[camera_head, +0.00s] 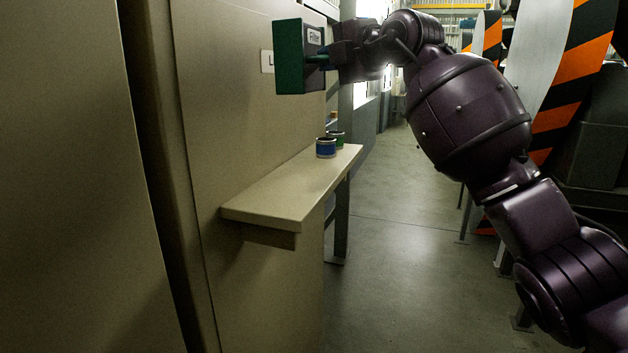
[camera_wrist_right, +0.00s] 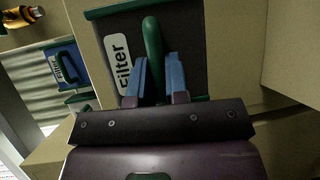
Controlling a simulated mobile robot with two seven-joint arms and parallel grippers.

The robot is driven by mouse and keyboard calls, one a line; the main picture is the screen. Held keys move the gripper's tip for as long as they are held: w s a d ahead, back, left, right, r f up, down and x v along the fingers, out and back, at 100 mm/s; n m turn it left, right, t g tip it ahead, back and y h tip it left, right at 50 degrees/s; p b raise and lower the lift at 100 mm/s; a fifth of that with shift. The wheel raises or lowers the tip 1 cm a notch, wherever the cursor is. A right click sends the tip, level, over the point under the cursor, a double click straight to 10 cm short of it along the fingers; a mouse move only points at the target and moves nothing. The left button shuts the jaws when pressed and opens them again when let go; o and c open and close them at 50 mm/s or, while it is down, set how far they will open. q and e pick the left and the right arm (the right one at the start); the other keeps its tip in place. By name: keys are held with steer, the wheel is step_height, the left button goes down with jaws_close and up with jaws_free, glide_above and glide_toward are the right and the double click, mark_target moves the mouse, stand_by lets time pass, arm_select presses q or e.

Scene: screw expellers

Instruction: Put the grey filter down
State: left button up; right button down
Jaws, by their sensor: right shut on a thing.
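The filter (camera_head: 289,60) is a box with a dark grey face, green sides and a white label reading "Filter". In the head view it is upright at the top, above the shelf, in front of the beige wall. My right gripper (camera_head: 327,60) is at its right side. In the right wrist view, the blue fingers of my right gripper (camera_wrist_right: 156,82) are shut on the green handle of the filter (camera_wrist_right: 190,50), one on each side. I cannot tell whether the filter touches the wall. My left gripper is not in view.
A beige shelf (camera_head: 275,195) sticks out from the wall below the filter. The wrist view shows a blue-faced filter (camera_wrist_right: 62,68) at left.

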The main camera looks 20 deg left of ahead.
steer(key=shift+f, duration=0.15)
step_height(320, 180, down, 20)
steer(key=b, duration=0.2)
stand_by(0.6)
steer(key=shift+s+a, duration=0.1)
steer(key=c, duration=1.1)
jaws_free()
